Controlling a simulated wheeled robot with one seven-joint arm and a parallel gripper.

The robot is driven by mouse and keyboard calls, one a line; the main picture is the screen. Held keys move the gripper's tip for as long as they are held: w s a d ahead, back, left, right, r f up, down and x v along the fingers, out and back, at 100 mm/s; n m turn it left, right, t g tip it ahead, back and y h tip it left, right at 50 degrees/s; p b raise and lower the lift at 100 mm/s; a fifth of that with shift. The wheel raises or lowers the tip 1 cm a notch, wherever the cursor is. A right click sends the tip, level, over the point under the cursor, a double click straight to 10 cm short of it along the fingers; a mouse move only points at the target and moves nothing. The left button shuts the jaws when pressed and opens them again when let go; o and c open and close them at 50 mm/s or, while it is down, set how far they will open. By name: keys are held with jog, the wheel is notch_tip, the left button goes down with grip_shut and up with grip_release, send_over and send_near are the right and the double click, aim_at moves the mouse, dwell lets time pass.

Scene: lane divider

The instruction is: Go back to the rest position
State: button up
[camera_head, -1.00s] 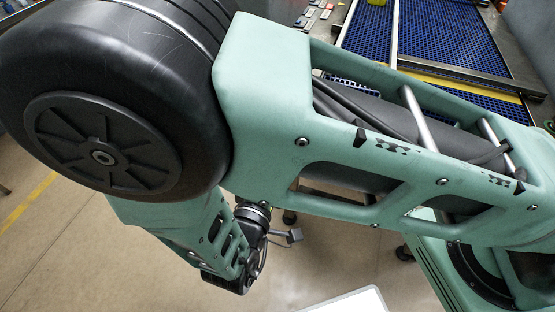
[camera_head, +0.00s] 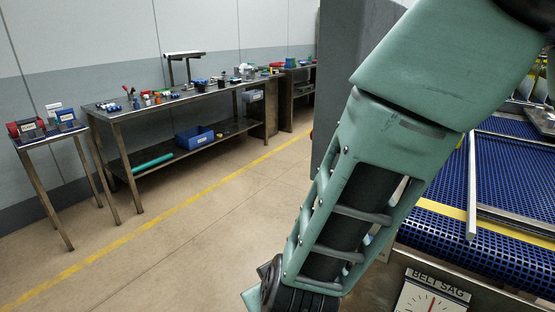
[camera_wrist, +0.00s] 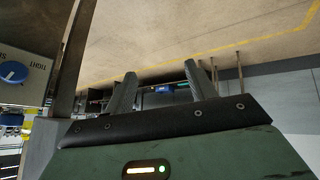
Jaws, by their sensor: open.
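My gripper (camera_wrist: 160,88) shows in the wrist view, its two grey fingers spread apart with nothing between them. The wrist view is turned nearly upside down, with the floor at the top. In the head view my green arm crosses the right half, and the gripper itself is not seen there. The arm hides part of the conveyor with the blue mesh belt (camera_head: 510,180).
A long metal workbench (camera_head: 190,97) with parts stands along the left wall, a blue bin (camera_head: 194,138) on its lower shelf. A small table (camera_head: 50,140) stands at far left. A gauge (camera_head: 432,300) marked "BELT SAG" is at bottom right. Open floor (camera_head: 190,230) lies between.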

jog(key=s+d+r+n+g+y, duration=0.1)
jog(key=s+d+r+g+y, duration=0.15)
jog(key=s+r+g, duration=0.4)
jog(key=s+d+r+h, duration=0.4)
jog(key=s+d, duration=0.4)
jog(key=d, duration=0.5)
jog(key=shift+r+g, duration=0.35)
jog(key=shift+r, duration=0.05)
dwell(0.5)
